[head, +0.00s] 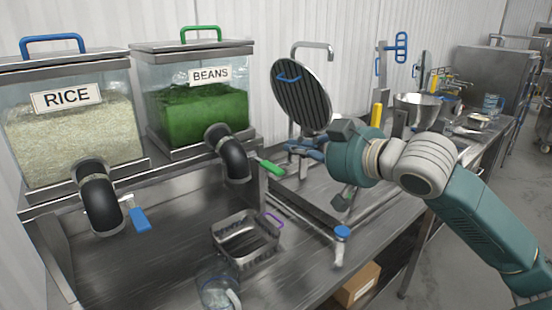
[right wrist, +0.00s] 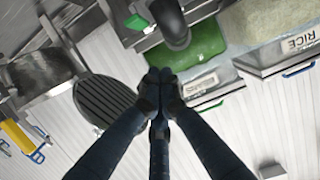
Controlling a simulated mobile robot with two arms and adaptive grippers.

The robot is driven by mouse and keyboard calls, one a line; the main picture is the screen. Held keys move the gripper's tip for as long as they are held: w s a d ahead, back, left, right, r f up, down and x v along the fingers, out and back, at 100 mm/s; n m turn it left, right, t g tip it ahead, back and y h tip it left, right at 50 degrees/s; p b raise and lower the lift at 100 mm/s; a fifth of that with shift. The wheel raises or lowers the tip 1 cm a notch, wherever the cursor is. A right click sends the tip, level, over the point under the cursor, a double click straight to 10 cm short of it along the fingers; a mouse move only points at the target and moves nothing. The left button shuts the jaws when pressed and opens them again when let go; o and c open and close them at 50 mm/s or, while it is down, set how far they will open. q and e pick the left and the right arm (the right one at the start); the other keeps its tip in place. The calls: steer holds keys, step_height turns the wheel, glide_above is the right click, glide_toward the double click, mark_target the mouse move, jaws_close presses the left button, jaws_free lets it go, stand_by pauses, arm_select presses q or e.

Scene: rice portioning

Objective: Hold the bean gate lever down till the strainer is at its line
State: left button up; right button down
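The beans bin (head: 200,112) holds green beans behind clear walls, with a black spout (head: 235,160) curving down from its front. The green bean gate lever (head: 270,167) sticks out to the right of the spout; it also shows in the right wrist view (right wrist: 136,22). The metal strainer (head: 246,256) with a purple handle stands on the counter below the spout. No beans or fill line can be made out in it. My right gripper (head: 296,147) is near the lever, apart from it. In the right wrist view its fingers (right wrist: 160,76) are together with nothing between them.
The rice bin (head: 72,120) with a blue gate lever (head: 141,220) stands at the left. A clear jug (head: 218,292) stands in front of the strainer. A round ribbed griddle plate (head: 300,98) rises behind my right gripper. A blue-topped tool (head: 341,242) lies right of the strainer.

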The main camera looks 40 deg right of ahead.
glide_above(276, 171)
steer(key=shift+f+p, duration=0.35)
steer(key=shift+f, duration=0.5)
step_height(276, 171, down, 2)
steer(key=shift+f, duration=1.05)
